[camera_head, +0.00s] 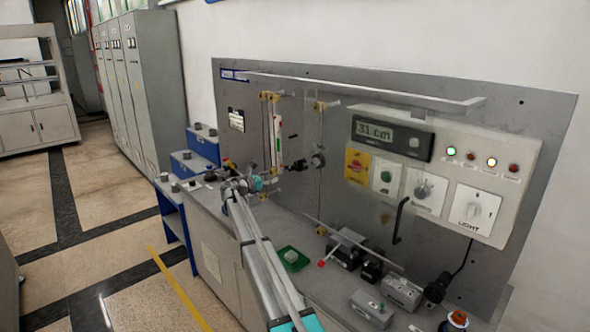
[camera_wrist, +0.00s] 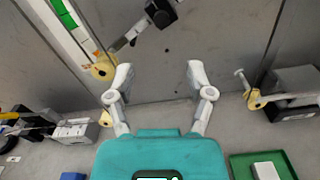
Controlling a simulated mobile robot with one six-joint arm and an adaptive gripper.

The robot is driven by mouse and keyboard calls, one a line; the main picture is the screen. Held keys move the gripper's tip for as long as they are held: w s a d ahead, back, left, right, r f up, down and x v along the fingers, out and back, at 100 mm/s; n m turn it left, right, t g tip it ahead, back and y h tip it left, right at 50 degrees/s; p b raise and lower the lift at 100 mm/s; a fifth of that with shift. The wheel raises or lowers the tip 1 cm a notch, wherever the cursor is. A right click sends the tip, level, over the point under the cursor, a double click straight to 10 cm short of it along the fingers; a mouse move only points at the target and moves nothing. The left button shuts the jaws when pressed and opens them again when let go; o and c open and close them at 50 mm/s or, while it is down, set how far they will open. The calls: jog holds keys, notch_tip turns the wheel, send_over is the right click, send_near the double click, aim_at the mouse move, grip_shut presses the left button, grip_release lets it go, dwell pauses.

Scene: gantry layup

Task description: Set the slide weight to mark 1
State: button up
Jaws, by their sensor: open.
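My gripper (camera_wrist: 158,76) is open in the wrist view, with two grey-white fingers wide apart and nothing between them. In the head view my gripper (camera_head: 250,184) is in front of the lower left of the panel, partly hidden by its own arm. Beyond the fingertips, a black block (camera_wrist: 161,12) sits on a short metal bar; it may be the slide weight, but I cannot tell. A dark knob-like part (camera_head: 318,160) in the head view may be the same piece. No numbered marks are readable.
A clear door-like pane with a black handle (camera_head: 401,220) stands out from the panel. A green tray (camera_head: 290,258) holding a pale block and several grey boxes (camera_head: 403,293) lie on the bench. A display (camera_head: 378,133) reads 31 cm. A long rail (camera_head: 360,90) juts out above.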

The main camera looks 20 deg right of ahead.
aim_at(292, 168)
jog(key=x, duration=1.3)
jog(key=shift+d, duration=0.2)
grip_shut()
